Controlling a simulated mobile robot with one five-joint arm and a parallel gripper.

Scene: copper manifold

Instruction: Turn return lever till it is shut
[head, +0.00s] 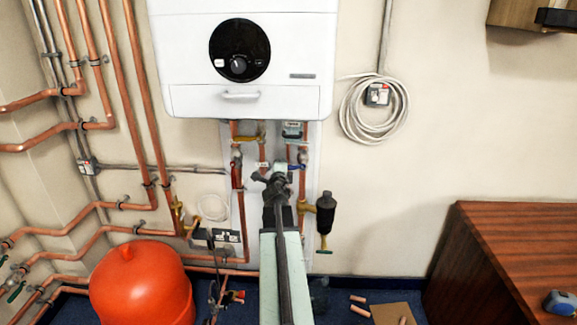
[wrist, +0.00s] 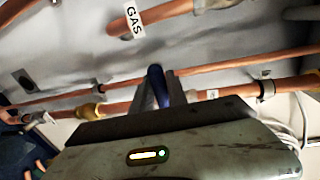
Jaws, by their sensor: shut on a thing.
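A blue lever (wrist: 157,86) stands between my gripper's fingers in the wrist view. My gripper (wrist: 160,92) is shut on it. The lever's tip shows above the fingers, and the rest of it is hidden. I take it for the return lever, but no label naming it is readable. In the head view, my gripper (head: 280,170) is among the pipes under the white boiler (head: 243,60).
A copper pipe labelled GAS (wrist: 160,15) runs near the top of the wrist view. A yellow lever (head: 246,138) sits under the boiler. A black canister (head: 325,212) is right of my arm. A red vessel (head: 140,285) stands lower left; a wooden cabinet (head: 510,240) stands right.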

